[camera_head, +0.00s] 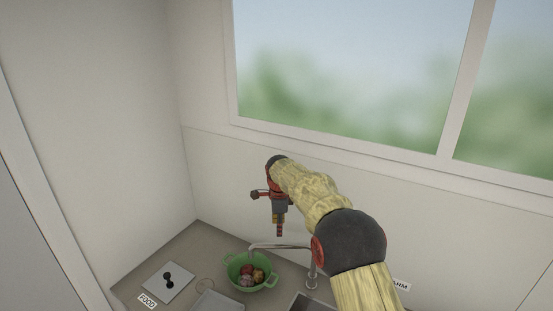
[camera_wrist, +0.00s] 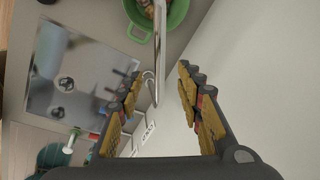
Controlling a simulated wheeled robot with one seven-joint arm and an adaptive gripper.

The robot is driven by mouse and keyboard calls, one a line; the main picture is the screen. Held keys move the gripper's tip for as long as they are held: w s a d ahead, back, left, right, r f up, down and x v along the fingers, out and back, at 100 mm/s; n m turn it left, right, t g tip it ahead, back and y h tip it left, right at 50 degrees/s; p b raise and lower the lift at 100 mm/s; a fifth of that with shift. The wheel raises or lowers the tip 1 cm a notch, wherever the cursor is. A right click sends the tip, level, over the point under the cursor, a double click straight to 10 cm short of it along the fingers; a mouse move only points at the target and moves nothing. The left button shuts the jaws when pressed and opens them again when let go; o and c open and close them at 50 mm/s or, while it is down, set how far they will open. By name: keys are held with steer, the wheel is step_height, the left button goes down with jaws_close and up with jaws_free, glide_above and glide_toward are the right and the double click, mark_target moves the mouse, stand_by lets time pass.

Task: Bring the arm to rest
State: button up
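My gripper (camera_head: 279,232) hangs fingers-down above the counter, just above the metal tap (camera_head: 280,246) in the head view. My arm reaches to it from the lower right, bent and raised in front of the wall. In the wrist view my gripper (camera_wrist: 161,76) has its two yellow-padded fingers spread apart, with nothing held between them. The tap's spout (camera_wrist: 157,50) shows beyond the fingers there; I see no clear contact.
A green colander (camera_head: 232,271) holding several round food pieces stands left of the tap. A pale plate (camera_head: 158,287) with a black crank or knob lies farther left, by a FOOD label (camera_head: 147,300). A window (camera_head: 350,70) fills the upper wall. Air left of my gripper is clear.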

steer(key=s+d+f+n+t+b, duration=0.1)
steer(key=s+d+n+b, duration=0.4)
steer(key=s, duration=1.1)
steer(key=s+d+f+n+t+b, duration=0.1)
steer(key=s+d+f+n+b, duration=0.3)
steer(key=s+b, duration=0.5)
steer(key=s+d+f+n+t+b, duration=0.1)
steer(key=s+d+n+b, duration=0.7)
steer(key=s, duration=1.6)
steer(key=shift+s+d+f, duration=0.35)
steer(key=shift+s+f, duration=0.05)
steer(key=shift+f, duration=0.35)
